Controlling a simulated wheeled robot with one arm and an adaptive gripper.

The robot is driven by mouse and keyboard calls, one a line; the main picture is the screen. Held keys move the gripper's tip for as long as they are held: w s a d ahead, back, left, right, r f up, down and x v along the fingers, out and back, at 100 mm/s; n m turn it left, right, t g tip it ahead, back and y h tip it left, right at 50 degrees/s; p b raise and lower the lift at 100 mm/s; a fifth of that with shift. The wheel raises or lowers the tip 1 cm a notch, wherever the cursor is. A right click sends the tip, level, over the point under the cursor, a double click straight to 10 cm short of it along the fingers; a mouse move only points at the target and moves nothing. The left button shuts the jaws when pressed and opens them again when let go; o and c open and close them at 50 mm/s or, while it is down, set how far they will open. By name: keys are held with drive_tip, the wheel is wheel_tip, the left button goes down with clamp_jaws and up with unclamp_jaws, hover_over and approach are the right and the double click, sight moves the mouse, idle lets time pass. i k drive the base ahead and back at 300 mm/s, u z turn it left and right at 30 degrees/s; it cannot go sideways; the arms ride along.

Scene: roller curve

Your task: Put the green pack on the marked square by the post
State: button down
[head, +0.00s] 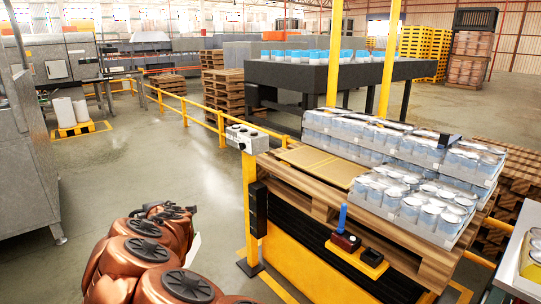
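I see no green pack in the head view. A yellow post (250,205) with a grey box on top stands left of a loaded pallet. I cannot make out a marked square beside it. Tan sheet (322,166) covers the bare left part of the pallet load. Packs of white-and-blue cans (412,202) stand on the right part, in stacked trays. My copper arm fills the lower left. My gripper (168,211) seems to be the small dark end beyond it, left of the post; its fingers are too small and hidden to judge.
A wooden pallet (300,187) sits on a black-and-yellow base with a small control box (345,241). Two yellow uprights rise behind it. A yellow rail (190,117) runs back left. A table with cans (515,285) is cut off lower right. Grey floor left of the post is clear.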

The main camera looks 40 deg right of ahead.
sight(303, 157)
drive_tip(key=u, duration=0.2)
drive_tip(key=i, duration=0.85)
drive_tip(key=z, duration=0.3)
drive_tip(key=i, duration=0.8)
drive_tip(key=z, duration=0.75)
drive_tip(key=i, duration=0.35)
drive_tip(key=z, duration=0.25)
